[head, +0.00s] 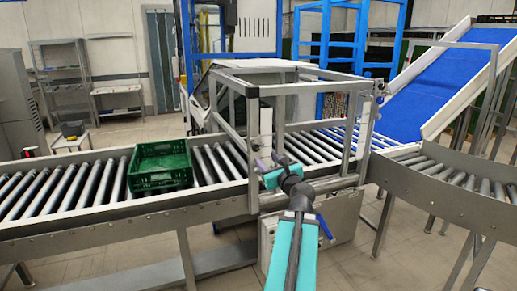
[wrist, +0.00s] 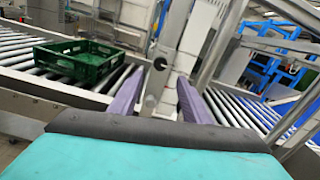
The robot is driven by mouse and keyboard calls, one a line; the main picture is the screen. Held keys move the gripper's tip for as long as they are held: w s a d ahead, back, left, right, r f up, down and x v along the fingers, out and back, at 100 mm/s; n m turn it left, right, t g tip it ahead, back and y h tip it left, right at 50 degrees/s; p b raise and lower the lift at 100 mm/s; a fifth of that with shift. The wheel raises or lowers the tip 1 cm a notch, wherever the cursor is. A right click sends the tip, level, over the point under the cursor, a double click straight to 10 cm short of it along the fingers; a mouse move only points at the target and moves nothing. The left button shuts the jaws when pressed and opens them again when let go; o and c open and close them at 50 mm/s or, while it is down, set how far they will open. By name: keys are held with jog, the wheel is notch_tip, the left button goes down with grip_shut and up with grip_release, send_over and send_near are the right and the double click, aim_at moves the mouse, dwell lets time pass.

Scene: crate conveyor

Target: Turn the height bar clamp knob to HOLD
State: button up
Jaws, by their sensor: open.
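My gripper (head: 270,160) is in front of the grey metal frame over the roller conveyor. In the wrist view its two purple fingers (wrist: 159,75) stand apart with nothing held between them. A small dark round knob (wrist: 160,63) shows between the fingertips, on a pale upright post beyond them. It looks like the clamp knob, but its pointer and any HOLD mark are too small to read. I cannot tell whether the fingers touch it. In the head view the knob cannot be made out near my gripper.
A green crate (head: 160,178) sits on the rollers left of the frame (head: 300,88); it also shows in the wrist view (wrist: 110,64). A blue inclined belt (head: 425,85) rises at the right. A curved roller section (head: 445,200) lies at the right front.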

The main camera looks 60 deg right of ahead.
aim_at(257, 149)
jog(key=shift+r+p, duration=0.15)
jog(key=shift+p, duration=0.35)
jog(key=shift+f+p+x, duration=0.2)
jog(key=shift+p+x, duration=1.1)
jog(key=shift+x, duration=2.95)
